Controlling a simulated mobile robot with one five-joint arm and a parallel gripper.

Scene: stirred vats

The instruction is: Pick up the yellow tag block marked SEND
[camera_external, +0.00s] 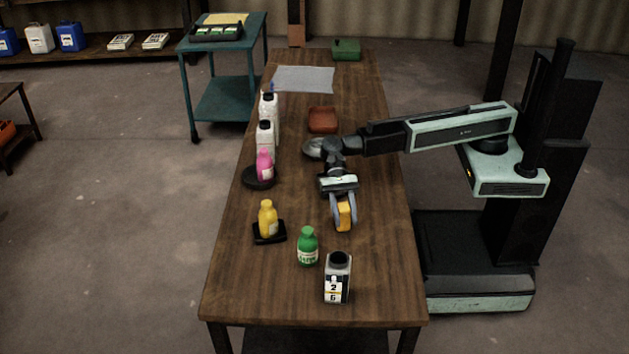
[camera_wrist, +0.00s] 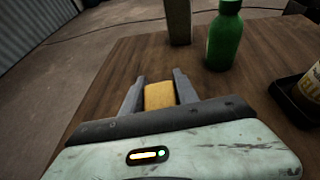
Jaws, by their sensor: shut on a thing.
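The yellow tag block (camera_external: 344,216) is between the fingers of my gripper (camera_external: 343,214) over the right side of the wooden table. In the wrist view the yellow block (camera_wrist: 160,96) sits between the two grey fingers of my gripper (camera_wrist: 158,92), which is shut on it. No SEND marking can be read in either view. I cannot tell whether the block touches the tabletop.
A green bottle (camera_external: 308,247) and a white container marked 2 and 6 (camera_external: 337,280) stand nearer the front edge. A yellow bottle (camera_external: 268,218) on a black tray and a pink bottle (camera_external: 264,166) stand left. A reddish tray (camera_external: 322,120) lies farther back.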

